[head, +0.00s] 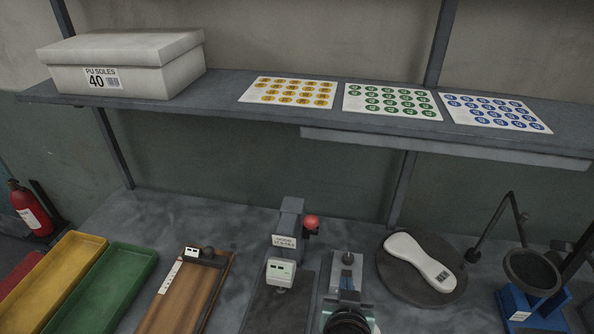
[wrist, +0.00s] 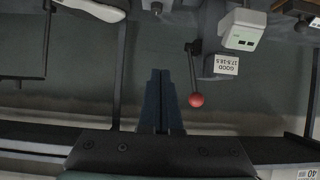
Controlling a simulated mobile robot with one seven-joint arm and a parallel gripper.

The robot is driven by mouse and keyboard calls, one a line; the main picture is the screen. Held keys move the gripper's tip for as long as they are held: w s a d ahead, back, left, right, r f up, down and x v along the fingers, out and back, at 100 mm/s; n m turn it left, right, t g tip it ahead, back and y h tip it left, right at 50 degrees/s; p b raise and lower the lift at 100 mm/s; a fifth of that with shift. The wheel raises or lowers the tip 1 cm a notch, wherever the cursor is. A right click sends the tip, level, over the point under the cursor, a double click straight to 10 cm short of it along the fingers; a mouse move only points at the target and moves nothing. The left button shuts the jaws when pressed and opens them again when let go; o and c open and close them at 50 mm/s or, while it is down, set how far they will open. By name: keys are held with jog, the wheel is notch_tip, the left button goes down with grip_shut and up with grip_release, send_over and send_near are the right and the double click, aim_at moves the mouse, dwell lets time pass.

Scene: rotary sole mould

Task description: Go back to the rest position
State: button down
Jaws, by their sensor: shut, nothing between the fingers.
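My gripper (wrist: 160,75) shows in the wrist view, its two dark fingers together and nothing between them. The wrist picture is upside down. The fingers point toward the bench, beside a grey tester with a red ball lever (wrist: 196,100) and a "GOOD 17.5-18.5" label (wrist: 226,65). The fingers appear apart from the tester. In the head view the same tester (head: 291,215) stands at the middle of the bench.
A white sole (head: 420,262) lies on a round dark plate (head: 389,279). Yellow (head: 62,268) and green (head: 117,285) trays are at left, near a wooden board (head: 188,297). A magnifier (head: 533,271) stands at right. The shelf (head: 221,101) holds a box (head: 125,65) and sticker sheets (head: 392,101).

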jog(key=w+a+r+t+b, duration=0.1)
jog(key=w+r+t, duration=0.1)
jog(key=r, duration=0.6)
jog(key=w+a+r+n+t+b, duration=0.1)
jog(key=r+t, duration=0.1)
jog(key=r, duration=0.7)
jog(key=w+a+r+t, duration=0.2)
jog(key=r+t, duration=0.1)
jog(key=r, duration=0.5)
jog(key=s+a+r+t+b, duration=0.1)
jog(key=s+r+t, duration=0.2)
jog(key=s+r, duration=0.2)
jog(key=s+a+r+t+y, duration=0.1)
jog(key=s+r, duration=0.4)
jog(key=r, duration=0.7)
jog(key=s+a+r+n+t+y+b, duration=0.1)
jog(key=s+a+r+t, duration=0.2)
jog(key=r, duration=0.6)
jog(key=shift+s+t+b, duration=0.35)
jog(key=shift+s+t, duration=0.45)
jog(key=shift+s, duration=0.1)
jog(key=shift+a+r, duration=0.1)
jog(key=shift+r, duration=0.05)
